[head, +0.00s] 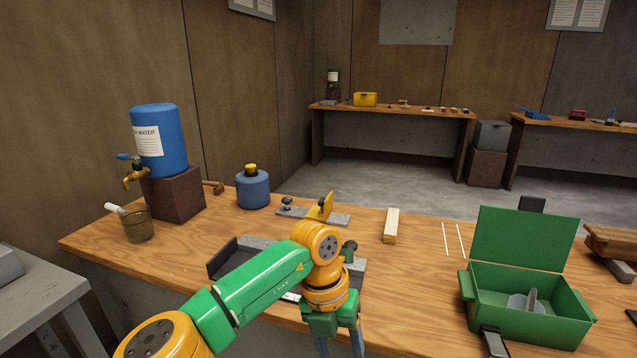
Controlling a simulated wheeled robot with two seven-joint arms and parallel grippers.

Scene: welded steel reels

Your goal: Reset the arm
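My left arm (255,291), green and orange, reaches in from the bottom left over the front of the workbench. Its gripper (339,347) points down at the bottom edge of the head view. The two fingers stand apart with nothing seen between them, so it looks open. The fingertips are cut off by the frame. My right gripper is not in view.
The wooden bench (400,290) bears a blue water container (160,140) on a block, a glass (139,227), a blue bottle (253,189), a clamp fixture (318,212), a wooden bar (391,225) and an open green box (520,300). Dark plates lie behind my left arm.

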